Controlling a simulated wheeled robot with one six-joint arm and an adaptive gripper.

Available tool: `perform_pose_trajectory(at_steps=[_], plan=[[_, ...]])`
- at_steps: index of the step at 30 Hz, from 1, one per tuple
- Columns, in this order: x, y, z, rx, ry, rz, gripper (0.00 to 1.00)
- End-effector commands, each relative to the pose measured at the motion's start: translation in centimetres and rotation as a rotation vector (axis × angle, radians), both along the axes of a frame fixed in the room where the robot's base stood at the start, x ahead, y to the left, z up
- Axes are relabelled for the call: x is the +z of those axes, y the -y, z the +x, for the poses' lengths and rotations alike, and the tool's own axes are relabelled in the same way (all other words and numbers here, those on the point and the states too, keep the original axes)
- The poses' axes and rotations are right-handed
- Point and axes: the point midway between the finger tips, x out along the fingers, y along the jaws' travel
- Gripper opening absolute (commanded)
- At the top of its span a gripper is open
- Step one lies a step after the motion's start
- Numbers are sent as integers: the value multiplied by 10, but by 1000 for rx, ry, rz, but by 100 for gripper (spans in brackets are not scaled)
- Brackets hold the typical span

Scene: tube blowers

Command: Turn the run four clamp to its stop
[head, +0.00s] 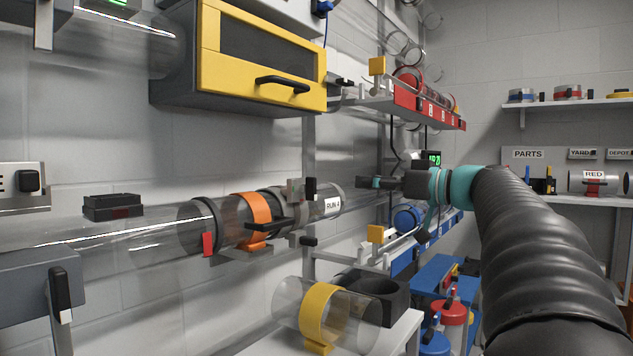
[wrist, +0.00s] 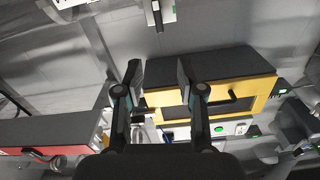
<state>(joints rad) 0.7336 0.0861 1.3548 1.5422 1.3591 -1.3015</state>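The run four tube carries a white RUN 4 label (head: 333,204) in the head view. The run four clamp (head: 297,190) is beside it on the tube, grey with a black handle (head: 311,186). I cannot make out the clamp in the wrist view.
A yellow-framed cabinet (head: 262,60) hangs above the tube; it also shows in the wrist view (wrist: 245,96). A red-fronted shelf (head: 428,106) is above my gripper. A yellow-banded carrier (head: 320,315) lies on a white shelf (head: 402,335) below the tube.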

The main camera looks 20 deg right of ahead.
Motion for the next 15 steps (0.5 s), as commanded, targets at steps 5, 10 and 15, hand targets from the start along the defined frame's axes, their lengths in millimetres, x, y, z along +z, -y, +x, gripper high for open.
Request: perform_pose_trajectory(at_steps=[5, 10, 15], plan=[[0, 0, 0, 1, 73, -101, 39], [0, -6, 9, 2, 81, -113, 39], [0, -22, 30, 5, 81, -111, 39]])
